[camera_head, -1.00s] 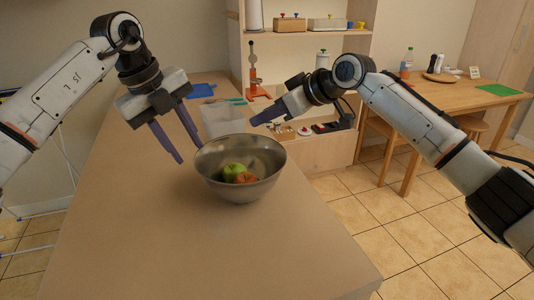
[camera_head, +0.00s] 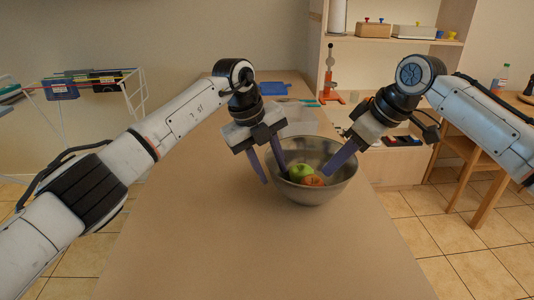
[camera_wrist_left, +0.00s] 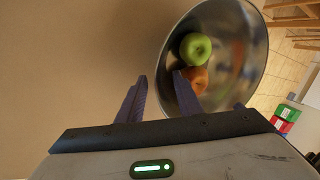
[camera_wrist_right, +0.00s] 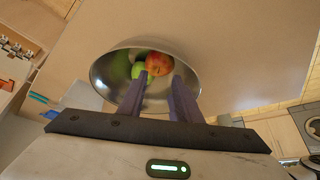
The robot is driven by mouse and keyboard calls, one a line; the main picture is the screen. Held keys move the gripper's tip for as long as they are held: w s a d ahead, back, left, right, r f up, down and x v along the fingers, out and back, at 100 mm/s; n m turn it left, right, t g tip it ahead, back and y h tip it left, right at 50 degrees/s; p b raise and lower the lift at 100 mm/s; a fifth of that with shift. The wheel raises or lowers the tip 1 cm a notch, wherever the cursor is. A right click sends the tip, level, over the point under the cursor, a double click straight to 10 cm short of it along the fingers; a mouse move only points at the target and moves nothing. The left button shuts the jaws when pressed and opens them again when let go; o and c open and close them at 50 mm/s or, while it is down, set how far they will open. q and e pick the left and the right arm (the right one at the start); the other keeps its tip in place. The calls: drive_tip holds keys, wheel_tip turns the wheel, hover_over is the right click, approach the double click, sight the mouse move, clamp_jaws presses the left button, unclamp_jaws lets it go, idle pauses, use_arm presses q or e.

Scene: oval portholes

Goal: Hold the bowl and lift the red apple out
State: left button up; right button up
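The metal bowl (camera_head: 325,196) stands upright on the long table and holds a red apple (camera_head: 313,181) and a green apple (camera_head: 299,172) side by side. The red apple also shows in the left wrist view (camera_wrist_left: 198,80) and the right wrist view (camera_wrist_right: 158,63). My left gripper (camera_head: 272,178) is open at the bowl's left rim, one finger outside and the other over the inside; I cannot tell whether either touches. My right gripper (camera_wrist_right: 160,82) is open and empty above the bowl's right side, its fingers pointing down toward the apples.
A clear plastic container (camera_head: 300,122) stands just behind the bowl. A blue item (camera_head: 274,89) lies farther back on the table (camera_head: 230,250). The table's front is clear.

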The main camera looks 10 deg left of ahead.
use_arm(q)
drive_tip(key=shift+x, duration=0.75)
clamp_jaws()
